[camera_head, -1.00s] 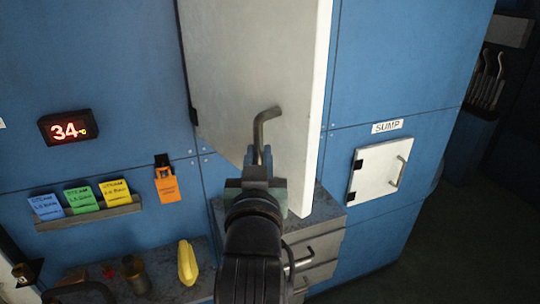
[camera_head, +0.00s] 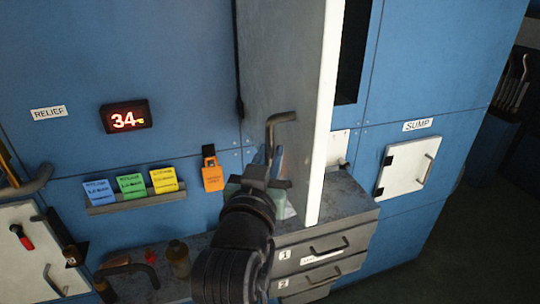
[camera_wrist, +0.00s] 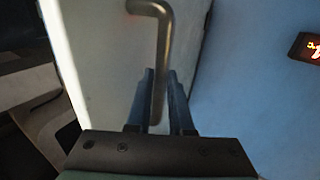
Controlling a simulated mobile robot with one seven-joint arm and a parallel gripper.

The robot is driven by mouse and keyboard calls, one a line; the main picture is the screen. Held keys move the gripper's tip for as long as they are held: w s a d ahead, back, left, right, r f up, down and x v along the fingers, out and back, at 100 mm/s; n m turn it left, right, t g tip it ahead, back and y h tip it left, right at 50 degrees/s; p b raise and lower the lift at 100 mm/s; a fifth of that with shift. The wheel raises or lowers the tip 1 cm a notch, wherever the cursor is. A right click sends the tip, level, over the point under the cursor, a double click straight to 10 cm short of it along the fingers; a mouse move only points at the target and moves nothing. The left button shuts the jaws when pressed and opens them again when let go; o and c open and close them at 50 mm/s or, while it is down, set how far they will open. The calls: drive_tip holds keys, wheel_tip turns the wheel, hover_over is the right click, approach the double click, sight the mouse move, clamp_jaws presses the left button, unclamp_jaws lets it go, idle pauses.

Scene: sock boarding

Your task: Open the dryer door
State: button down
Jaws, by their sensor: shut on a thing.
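The dryer door (camera_head: 285,60) is a tall grey panel with a pale right edge. It stands swung out from the blue wall, with its hinge side at the left. A dark opening (camera_head: 351,50) shows past its right edge. The door's bent metal handle (camera_head: 284,117) is on its face. My gripper (camera_head: 268,165) is shut on the lower part of this handle. In the wrist view the handle (camera_wrist: 163,40) runs down between my two fingers (camera_wrist: 160,105), and the door face (camera_wrist: 105,60) lies behind it.
A grey drawer unit (camera_head: 345,205) stands below the door. A white sump hatch (camera_head: 410,168) is at the right. An orange tag (camera_head: 212,175), a card rack (camera_head: 135,201) and a red number display (camera_head: 126,117) are on the wall at the left. Dark floor (camera_head: 460,245) lies clear at the right.

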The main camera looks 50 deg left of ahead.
drive_tip(key=shift+s+a+r, duration=0.1)
drive_tip(key=shift+a+r, duration=0.05)
drive_tip(key=shift+r, duration=0.1)
drive_tip(key=c, duration=1.1)
unclamp_jaws()
drive_tip(key=o, duration=0.3)
drive_tip(key=shift+a+f, duration=0.2)
drive_tip(key=shift+a, duration=0.05)
drive_tip(key=shift+d, duration=0.25)
drive_tip(key=shift+s+d+f+b, duration=0.2)
drive_tip(key=shift+s+d+b, duration=0.15)
drive_tip(key=shift+s+b, duration=0.05)
drive_tip(key=p+v, duration=0.6)
drive_tip(key=v, duration=0.5)
drive_tip(key=shift+s+r, duration=0.2)
drive_tip(key=shift+s, duration=0.05)
drive_tip(key=shift+d, duration=0.1)
